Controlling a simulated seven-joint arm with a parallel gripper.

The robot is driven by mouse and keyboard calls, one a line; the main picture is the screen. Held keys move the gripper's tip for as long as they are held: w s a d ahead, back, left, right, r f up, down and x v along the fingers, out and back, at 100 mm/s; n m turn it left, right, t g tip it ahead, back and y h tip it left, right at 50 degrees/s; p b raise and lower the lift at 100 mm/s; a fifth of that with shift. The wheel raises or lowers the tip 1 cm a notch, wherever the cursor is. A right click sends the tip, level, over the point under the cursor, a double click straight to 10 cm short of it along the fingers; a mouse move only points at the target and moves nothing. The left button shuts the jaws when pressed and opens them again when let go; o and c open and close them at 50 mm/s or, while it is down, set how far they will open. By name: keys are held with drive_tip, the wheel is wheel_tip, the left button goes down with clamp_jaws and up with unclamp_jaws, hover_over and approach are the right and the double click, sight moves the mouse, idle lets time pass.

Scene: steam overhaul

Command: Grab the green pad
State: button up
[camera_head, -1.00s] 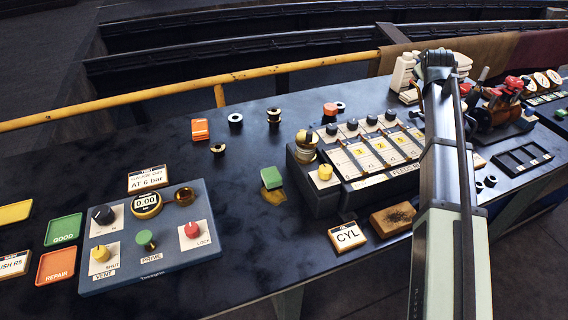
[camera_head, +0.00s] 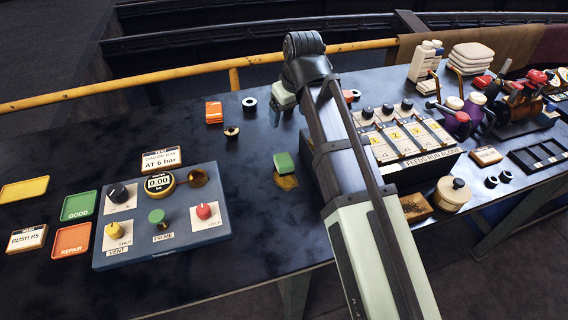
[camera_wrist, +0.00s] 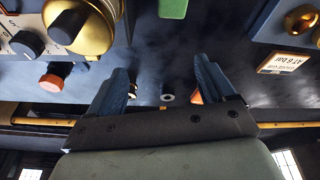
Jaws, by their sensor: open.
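The green pad (camera_head: 283,163) lies on the dark bench right of the blue gauge panel, on or against a yellow-brown patch or piece (camera_head: 287,182); I cannot tell which. In the wrist view a green piece, apparently the same pad (camera_wrist: 173,8), is cut off by the top edge. My gripper (camera_head: 282,113) is beyond the pad, toward the yellow rail, and apart from it. In the wrist view its two dark fingers (camera_wrist: 161,82) are spread with nothing held between them.
The blue gauge panel (camera_head: 160,250) with knobs stands left of the pad. The feeder box (camera_head: 405,140) stands to the right, partly behind my arm. Bare bench lies between panel and pad.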

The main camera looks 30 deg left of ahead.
drive_tip(key=s+f+m, duration=0.1)
drive_tip(key=s+m, duration=0.1)
drive_tip(key=s, duration=0.2)
drive_tip(key=m+g+h, duration=0.1)
hover_over(284, 159)
drive_tip(key=d, duration=0.1)
drive_tip(key=f, duration=0.8)
drive_tip(key=shift+s+f, duration=0.25)
drive_tip(key=shift+s, duration=0.1)
drive_tip(key=shift+w+a+f, duration=0.1)
drive_tip(key=shift+a+f, duration=0.1)
drive_tip(key=shift+f, duration=0.75)
drive_tip(key=shift+w+a+f, duration=0.15)
drive_tip(key=shift+f, duration=0.8)
drive_tip(key=shift+w+a+f, duration=0.1)
drive_tip(key=shift+a+f, duration=0.1)
drive_tip(key=shift+f, duration=0.75)
drive_tip(key=c, duration=1.1)
drive_tip(key=shift+r, duration=0.15)
